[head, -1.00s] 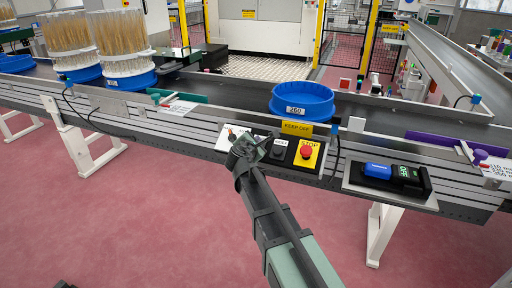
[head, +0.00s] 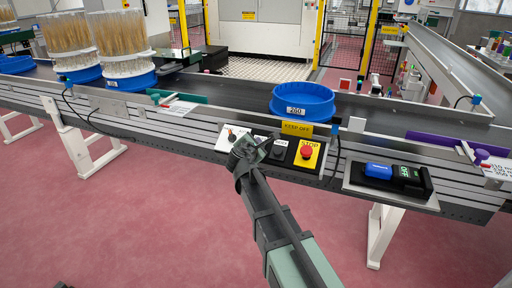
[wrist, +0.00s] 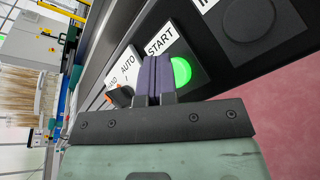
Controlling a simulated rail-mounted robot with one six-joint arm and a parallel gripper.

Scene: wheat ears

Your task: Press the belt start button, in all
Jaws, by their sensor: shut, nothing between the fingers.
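The belt start button (wrist: 181,71) glows green beside the START label (wrist: 160,41) in the wrist view. My gripper (wrist: 155,62) is shut and empty, its dark fingers in front of the button and covering part of it. I cannot tell whether the fingertips touch it. In the head view my gripper (head: 243,148) is at the control panel on the belt's front side, and it hides the start button there.
The red stop button (head: 307,151) on its yellow plate is right of my gripper, past a dark button (wrist: 247,17). A blue tray (head: 303,101) labelled 260 sits on the belt above.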

